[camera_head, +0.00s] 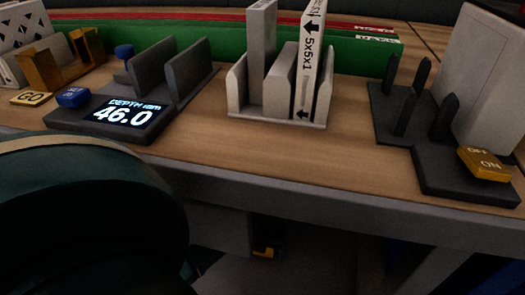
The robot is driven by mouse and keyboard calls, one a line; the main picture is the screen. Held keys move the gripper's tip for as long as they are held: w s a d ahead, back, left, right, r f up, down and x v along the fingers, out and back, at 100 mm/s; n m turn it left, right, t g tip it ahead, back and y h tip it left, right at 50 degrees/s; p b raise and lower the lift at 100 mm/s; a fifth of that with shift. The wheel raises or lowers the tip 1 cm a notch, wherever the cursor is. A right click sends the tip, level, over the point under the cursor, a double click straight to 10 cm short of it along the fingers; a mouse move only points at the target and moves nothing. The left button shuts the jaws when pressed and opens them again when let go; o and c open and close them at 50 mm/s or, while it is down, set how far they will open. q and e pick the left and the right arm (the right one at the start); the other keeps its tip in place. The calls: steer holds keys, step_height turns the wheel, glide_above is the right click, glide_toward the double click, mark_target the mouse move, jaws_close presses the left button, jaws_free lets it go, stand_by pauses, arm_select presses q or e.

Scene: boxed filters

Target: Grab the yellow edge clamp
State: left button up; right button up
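A yellow-brown bracket-like piece (42,72) with upright walls stands at the far left of the bench and looks like the yellow edge clamp. Its right upright part (86,45) rises beside a gap. Its left side adjoins a white perforated part. Neither of my grippers shows. A large dark rounded shape, apparently part of my own arm, fills the lower left corner and covers the bench's front edge there.
A white holder (238,92) with upright boxes stands mid-bench. A dark pegged fixture with an OFF/ON switch (484,163) stands right. Bare wood lies between.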

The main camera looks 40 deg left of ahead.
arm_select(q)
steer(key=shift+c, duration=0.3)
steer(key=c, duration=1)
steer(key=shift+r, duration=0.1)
